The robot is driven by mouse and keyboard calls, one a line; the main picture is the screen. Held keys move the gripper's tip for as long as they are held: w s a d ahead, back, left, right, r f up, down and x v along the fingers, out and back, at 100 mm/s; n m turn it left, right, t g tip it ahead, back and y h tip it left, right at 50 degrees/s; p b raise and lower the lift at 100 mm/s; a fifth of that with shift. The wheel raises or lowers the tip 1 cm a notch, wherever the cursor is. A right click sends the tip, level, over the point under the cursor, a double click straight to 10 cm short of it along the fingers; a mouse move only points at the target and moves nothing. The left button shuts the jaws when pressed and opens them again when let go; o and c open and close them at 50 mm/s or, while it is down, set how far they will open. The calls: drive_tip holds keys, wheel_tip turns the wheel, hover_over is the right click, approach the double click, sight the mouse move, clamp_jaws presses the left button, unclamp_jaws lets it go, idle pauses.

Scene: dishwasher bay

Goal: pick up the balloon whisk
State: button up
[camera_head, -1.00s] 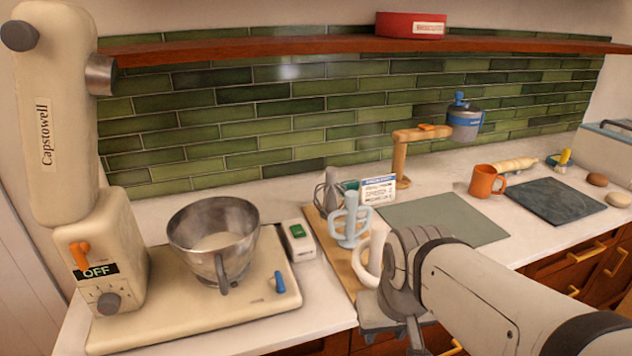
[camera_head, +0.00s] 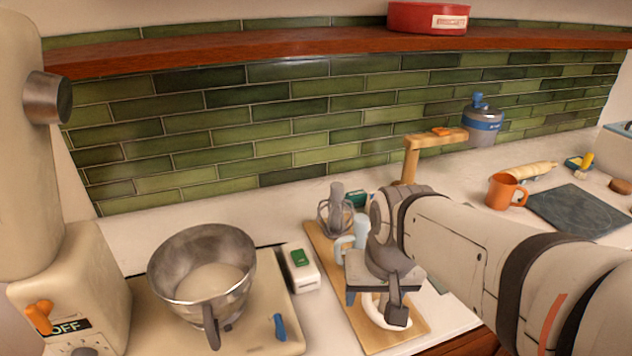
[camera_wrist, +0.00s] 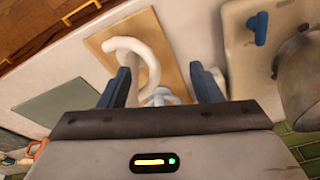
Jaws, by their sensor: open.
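The balloon whisk (camera_head: 336,212) stands grey with thin wire loops at the far end of a wooden board (camera_head: 400,338) in the head view. I cannot make it out in the wrist view. A light blue beater (camera_head: 345,246) stands just in front of it, partly hidden by my arm. A white hook (camera_head: 377,312) stands nearer on the board. My gripper (camera_head: 385,292) is open over the near part of the board, in front of the whisk and apart from it. In the wrist view the hook (camera_wrist: 143,50) and beater (camera_wrist: 160,98) show between or beside my fingers (camera_wrist: 163,76).
A steel mixing bowl (camera_head: 203,275) sits on the cream mixer's base (camera_head: 268,345) to the left. A small white box with a green top (camera_head: 301,268) stands between base and board. A wooden stand (camera_head: 411,160) rises behind my arm. An orange mug (camera_head: 504,191) is further right.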

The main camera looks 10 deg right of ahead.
drive_tip(key=w+r+m+p, duration=0.1)
drive_tip(key=w+r+m, duration=0.1)
drive_tip(key=w+r, duration=0.2)
drive_tip(key=r+m+y, duration=0.1)
drive_tip(key=m+y, duration=0.2)
drive_tip(key=m, duration=1.8)
hover_over(338, 185)
drive_tip(key=s+d, duration=0.1)
drive_tip(key=d, duration=0.1)
drive_tip(key=shift+s, duration=0.1)
drive_tip(key=shift+w, duration=0.3)
drive_tip(key=shift+w+a+f+y, duration=0.1)
drive_tip(key=shift+w+f+y, duration=0.05)
drive_tip(key=shift+f+y, duration=0.2)
drive_tip(key=x, duration=0.3)
drive_tip(key=p+x, duration=0.1)
drive_tip(key=x, duration=0.3)
drive_tip(key=shift+s+a+f, duration=0.1)
drive_tip(key=shift+s+a, duration=0.05)
drive_tip(key=shift+s, duration=0.05)
drive_tip(key=shift+s, duration=0.15)
clamp_jaws()
